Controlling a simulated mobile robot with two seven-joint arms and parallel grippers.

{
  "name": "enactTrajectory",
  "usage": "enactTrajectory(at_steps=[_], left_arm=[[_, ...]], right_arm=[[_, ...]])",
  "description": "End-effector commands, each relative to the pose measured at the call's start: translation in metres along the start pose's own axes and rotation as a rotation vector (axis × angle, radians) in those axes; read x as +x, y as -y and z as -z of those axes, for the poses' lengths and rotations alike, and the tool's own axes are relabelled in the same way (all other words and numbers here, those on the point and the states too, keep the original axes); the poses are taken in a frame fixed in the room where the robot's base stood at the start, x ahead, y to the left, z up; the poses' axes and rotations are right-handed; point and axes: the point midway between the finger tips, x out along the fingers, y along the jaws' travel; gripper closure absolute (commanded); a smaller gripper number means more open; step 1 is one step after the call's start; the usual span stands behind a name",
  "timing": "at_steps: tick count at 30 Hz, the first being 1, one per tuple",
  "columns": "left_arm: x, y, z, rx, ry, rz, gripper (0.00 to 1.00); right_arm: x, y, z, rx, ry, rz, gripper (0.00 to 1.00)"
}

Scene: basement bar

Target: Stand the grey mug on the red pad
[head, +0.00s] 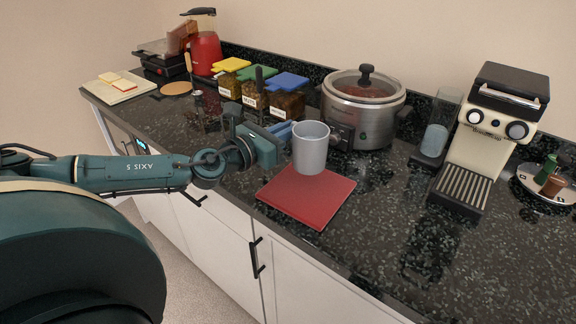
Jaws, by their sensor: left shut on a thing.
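The grey mug (310,150) is upright at the back of the red pad (308,199). In the picture its base overlaps the pad's far part; I cannot tell whether it touches the pad or hangs just above it. My left gripper (288,133) comes in from the left and is shut on the grey mug at its left side. The fingertips are partly hidden at the mug. The red pad lies flat near the counter's front edge, and its front half is bare. My right gripper is not in view.
A steel slow cooker (363,108) stands close behind the mug. Jars with yellow, green and blue lids (287,96) stand behind my gripper. A cream coffee machine (484,135) is at the right. The dark counter (385,220) is clear right of the pad.

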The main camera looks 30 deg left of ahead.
Motion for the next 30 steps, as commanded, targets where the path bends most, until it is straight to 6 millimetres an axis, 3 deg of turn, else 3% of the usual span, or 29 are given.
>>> enactTrajectory(at_steps=[15,28,29,30], left_arm=[[0.0,-0.001,0.058,-0.001,0.004,-0.002,1.0],[0.0,-0.001,0.065,0.0,0.004,-0.001,1.0],[0.0,-0.001,0.066,0.001,0.0,-0.001,0.9],[0.0,-0.001,0.065,0.001,0.0,-0.001,0.87]], right_arm=[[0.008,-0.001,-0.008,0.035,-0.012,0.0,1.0],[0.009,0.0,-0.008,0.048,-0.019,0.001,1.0],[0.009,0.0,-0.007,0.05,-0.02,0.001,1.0],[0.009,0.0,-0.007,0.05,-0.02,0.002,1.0]])
